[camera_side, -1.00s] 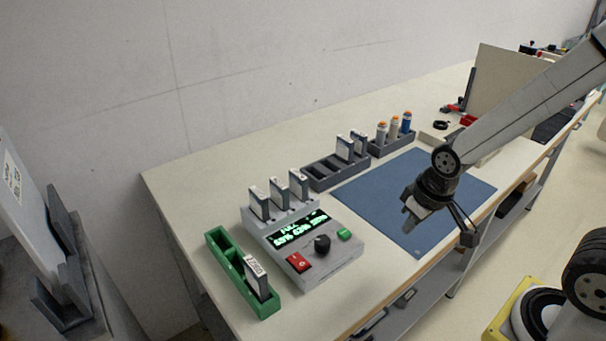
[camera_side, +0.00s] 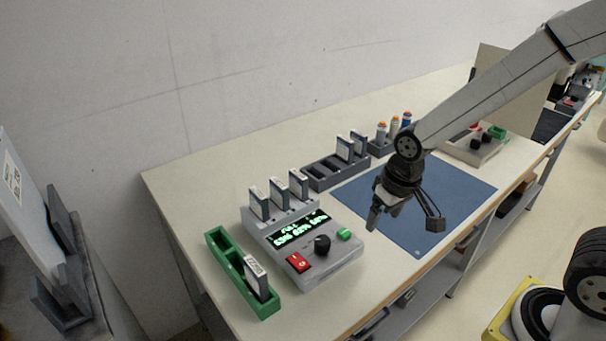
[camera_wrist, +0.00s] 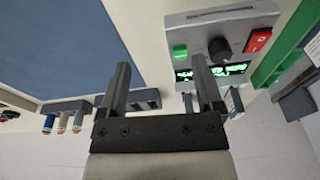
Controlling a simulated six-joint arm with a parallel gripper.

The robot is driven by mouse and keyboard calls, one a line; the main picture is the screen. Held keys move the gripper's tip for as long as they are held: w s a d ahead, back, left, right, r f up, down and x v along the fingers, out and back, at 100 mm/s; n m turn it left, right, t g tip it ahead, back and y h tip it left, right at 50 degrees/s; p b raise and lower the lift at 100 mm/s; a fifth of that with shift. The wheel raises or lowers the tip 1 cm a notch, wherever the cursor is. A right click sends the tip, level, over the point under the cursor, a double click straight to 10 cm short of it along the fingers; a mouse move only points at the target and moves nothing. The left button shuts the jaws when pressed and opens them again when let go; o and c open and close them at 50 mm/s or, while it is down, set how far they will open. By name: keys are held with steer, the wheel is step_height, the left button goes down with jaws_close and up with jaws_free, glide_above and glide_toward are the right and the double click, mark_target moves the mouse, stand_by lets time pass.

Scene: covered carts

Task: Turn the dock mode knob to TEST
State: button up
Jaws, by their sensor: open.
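The dock (camera_side: 343,262) is a grey box on the bench with a green-lit display (camera_side: 298,231), a red switch (camera_side: 299,262), a green button (camera_side: 344,234) and a black round mode knob (camera_side: 322,244). The knob also shows in the wrist view (camera_wrist: 219,48), beyond the right fingertip. Several battery-like blocks (camera_side: 279,192) stand along the dock's back. My gripper (camera_side: 405,218) is open and empty above the blue mat, to the right of the dock and apart from it. In the wrist view my gripper (camera_wrist: 159,80) has its fingers spread. Mode labels are too small to read.
A green tray (camera_side: 224,268) holding one block stands left of the dock. A dark rack (camera_side: 322,175) with two blocks and a holder with orange-capped bottles (camera_side: 381,131) stand behind. The blue mat (camera_side: 462,187) is otherwise clear.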

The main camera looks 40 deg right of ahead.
steer(key=m+g, duration=0.2)
glide_above(323, 240)
steer(key=shift+w+r, duration=0.1)
steer(key=shift+r, duration=0.3)
steer(key=shift+f, duration=0.15)
steer(key=shift+f, duration=3.75)
steer(key=shift+c, duration=0.2)
jaws_close()
